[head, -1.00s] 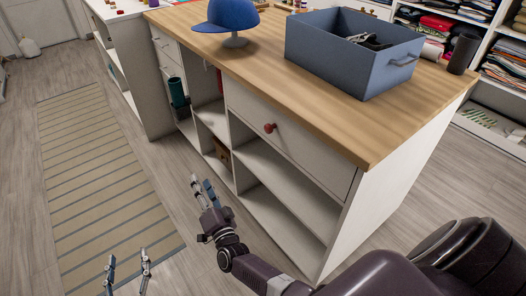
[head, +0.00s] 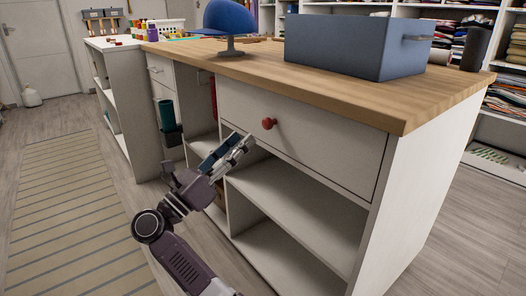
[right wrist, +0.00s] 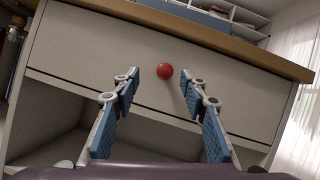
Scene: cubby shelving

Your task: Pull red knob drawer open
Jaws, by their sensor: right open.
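The red knob (head: 268,124) sticks out from the front of a closed white drawer (head: 318,140) under the wooden counter top. In the right wrist view the red knob (right wrist: 165,71) shows ahead of the fingertips, roughly midway between them. My right gripper (head: 238,146) is open, with blue pads on its fingers (right wrist: 168,85). It is in front of the drawer, to the left of and slightly below the knob in the head view, and holds nothing. My left gripper is not in view.
Open shelves (head: 290,205) lie below the drawer. The wooden counter top (head: 270,70) overhangs it and bears a blue-grey bin (head: 350,48) and a blue cap on a stand (head: 230,18). A striped rug (head: 70,200) lies on the floor at left.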

